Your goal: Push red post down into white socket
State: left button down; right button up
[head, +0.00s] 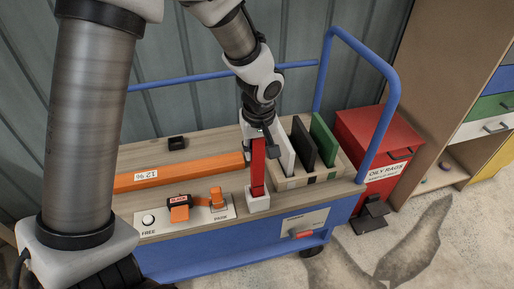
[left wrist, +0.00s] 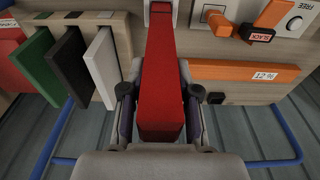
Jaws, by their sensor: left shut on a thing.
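The red post (head: 258,168) stands roughly upright on the cart's top. My left gripper (head: 259,139) is shut on its upper part. In the left wrist view the post (left wrist: 161,85) runs from between the fingers to the white socket (left wrist: 160,6), cut by the picture's top edge. In the head view the white socket (head: 258,203) sits at the cart's front edge, and the post's lower end meets its top. I cannot tell how deep the post sits. My right gripper is not in view.
A wooden rack (head: 309,181) holds white, black and green panels close right of the post. An orange bar (head: 180,173) and a plate with an orange lever (head: 217,198) lie left. A blue rail (head: 385,100) and red bin (head: 372,140) stand right.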

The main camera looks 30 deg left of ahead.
aim_at(257, 161)
pick_arm(q)
jog(key=shift+f+b, duration=1.7)
jog(key=shift+f, duration=0.4)
jog(key=c, duration=0.8)
grip_release()
jog(key=shift+o, duration=0.2)
jog(key=shift+r, duration=0.1)
jog(key=r, duration=0.8)
jog(key=s+d+r, duration=0.1)
jog(key=r, duration=0.3)
jog(key=shift+f, duration=0.1)
